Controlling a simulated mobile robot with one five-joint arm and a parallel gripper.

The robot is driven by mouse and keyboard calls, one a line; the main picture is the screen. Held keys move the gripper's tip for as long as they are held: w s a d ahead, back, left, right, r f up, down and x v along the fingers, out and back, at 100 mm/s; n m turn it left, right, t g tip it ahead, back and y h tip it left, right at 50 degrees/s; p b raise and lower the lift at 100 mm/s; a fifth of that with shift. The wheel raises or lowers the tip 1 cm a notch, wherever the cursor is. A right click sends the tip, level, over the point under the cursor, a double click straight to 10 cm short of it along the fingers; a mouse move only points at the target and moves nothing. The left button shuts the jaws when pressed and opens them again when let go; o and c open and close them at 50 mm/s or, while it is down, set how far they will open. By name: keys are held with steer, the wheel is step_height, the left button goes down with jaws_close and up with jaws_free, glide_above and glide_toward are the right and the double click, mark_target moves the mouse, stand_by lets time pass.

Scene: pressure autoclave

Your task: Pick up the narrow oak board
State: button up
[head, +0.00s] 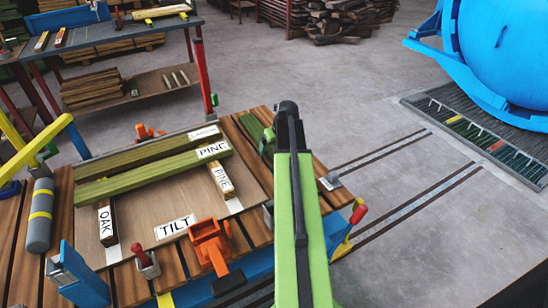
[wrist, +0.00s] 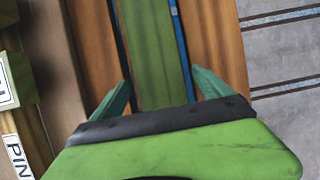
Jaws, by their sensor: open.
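My gripper (wrist: 160,78) is open, its two green fingers on either side of a green-stained board (wrist: 152,40) in the wrist view. The fingers look apart from the board; height above it is hard to judge. This board also shows in the head view (head: 252,126), partly hidden by my arm, with no readable label, so I cannot tell whether it is the narrow oak board. A short brown piece labelled OAK (head: 107,228) lies at the left of the work table, its far end under the stacked green boards.
Two long green boards (head: 150,172), one labelled PINE, lie across the OAK piece and a short PINE piece (head: 221,181). A TILT label (head: 175,227), an orange clamp (head: 211,245) and a grey cylinder (head: 40,215) are nearby.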

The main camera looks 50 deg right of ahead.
steer(key=shift+f, duration=0.1)
steer(key=shift+c, duration=0.6)
jaws_close()
